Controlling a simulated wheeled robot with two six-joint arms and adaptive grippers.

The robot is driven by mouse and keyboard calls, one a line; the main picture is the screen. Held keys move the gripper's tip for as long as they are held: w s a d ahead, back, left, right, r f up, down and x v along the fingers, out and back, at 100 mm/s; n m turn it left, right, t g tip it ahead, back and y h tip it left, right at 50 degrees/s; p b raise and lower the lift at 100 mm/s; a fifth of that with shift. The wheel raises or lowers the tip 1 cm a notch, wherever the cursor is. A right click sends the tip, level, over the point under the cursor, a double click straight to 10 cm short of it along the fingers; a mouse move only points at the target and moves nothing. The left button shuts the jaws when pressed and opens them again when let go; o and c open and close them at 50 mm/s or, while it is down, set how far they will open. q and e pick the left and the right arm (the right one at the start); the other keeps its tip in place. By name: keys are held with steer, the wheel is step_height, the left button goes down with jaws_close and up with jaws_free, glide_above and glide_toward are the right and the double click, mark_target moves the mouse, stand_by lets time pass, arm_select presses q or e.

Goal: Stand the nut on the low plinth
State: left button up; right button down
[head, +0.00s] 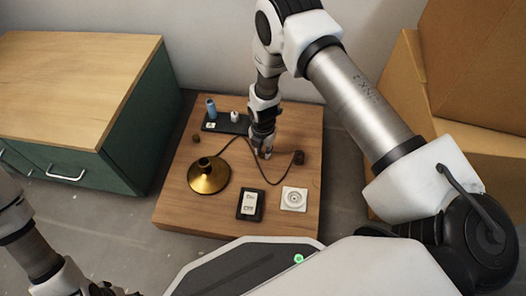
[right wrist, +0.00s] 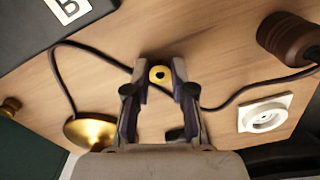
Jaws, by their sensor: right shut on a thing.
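The nut (right wrist: 159,74), a small brass ring with a dark hole, shows between the fingertips of my right gripper (right wrist: 160,84) in the right wrist view. The right gripper (head: 263,153) is shut on it, pointing down over the middle of the low wooden platform (head: 185,212), which looks to be the low plinth. In the head view the nut is too small to make out clearly. I cannot tell whether it touches the wood. My left gripper (head: 108,291) is at the bottom left edge, mostly cut off, away from the platform.
A brass lamp base (head: 209,176) with a dark cord, a brown socket (head: 299,157), a white square fitting (head: 294,199), a black box (head: 250,205) and a black tray (head: 226,124) share the platform. A green cabinet (head: 140,115) stands left, cardboard boxes (head: 465,155) right.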

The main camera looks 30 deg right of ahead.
steer(key=shift+f, duration=0.25)
steer(key=c, duration=1)
jaws_free()
steer(key=shift+r, duration=0.1)
step_height(320, 180, up, 11)
steer(key=p, duration=0.7)
steer(key=s+m, duration=1.6)
steer(key=s, duration=0.1)
steer(key=s+m, duration=0.9)
steer(key=shift+s+a, duration=0.25)
steer(key=shift+a, duration=0.1)
